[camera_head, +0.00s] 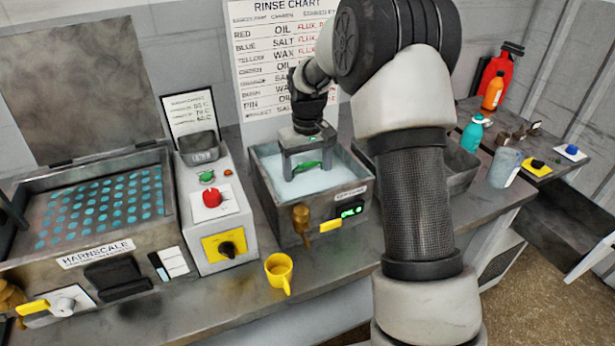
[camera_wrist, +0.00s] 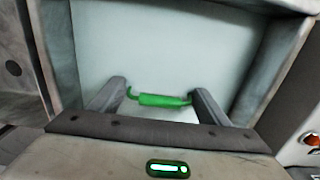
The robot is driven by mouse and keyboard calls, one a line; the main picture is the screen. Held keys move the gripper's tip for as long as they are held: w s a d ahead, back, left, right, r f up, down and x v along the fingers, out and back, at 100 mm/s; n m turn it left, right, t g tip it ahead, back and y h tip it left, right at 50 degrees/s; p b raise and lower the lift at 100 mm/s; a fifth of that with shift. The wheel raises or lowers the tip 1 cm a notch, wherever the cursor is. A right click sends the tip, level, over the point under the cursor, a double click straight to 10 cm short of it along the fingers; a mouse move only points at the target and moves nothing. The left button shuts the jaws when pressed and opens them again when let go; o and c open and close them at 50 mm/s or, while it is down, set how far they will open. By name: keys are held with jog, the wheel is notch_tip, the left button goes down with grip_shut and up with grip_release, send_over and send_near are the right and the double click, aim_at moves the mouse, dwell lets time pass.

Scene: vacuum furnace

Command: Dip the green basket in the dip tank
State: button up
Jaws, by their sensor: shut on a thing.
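The dip tank (camera_head: 325,208) is a grey metal box of pale liquid on the bench, mid-picture in the head view. Its grey walls (camera_wrist: 62,55) frame the liquid in the wrist view. My gripper (camera_head: 307,172) reaches down over the tank, fingers pointing into it. It is shut on the green basket's handle (camera_head: 306,167), which also shows between the two fingers in the wrist view (camera_wrist: 160,100). The handle is at or just above the liquid. The basket's body is not visible; I cannot tell how deep it sits.
A control box with a red knob (camera_head: 211,197) and an open-lidded bath (camera_head: 110,205) stand left of the tank. A yellow mug (camera_head: 279,270) sits at the bench's front. A teal bottle (camera_head: 472,133) and a grey beaker (camera_head: 504,168) stand to the right.

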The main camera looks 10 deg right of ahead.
jog(key=shift+r, duration=0.1)
notch_tip(320, 180, up, 16)
jog(key=p, duration=1.1)
jog(key=shift+p, duration=0.35)
dwell(1.4)
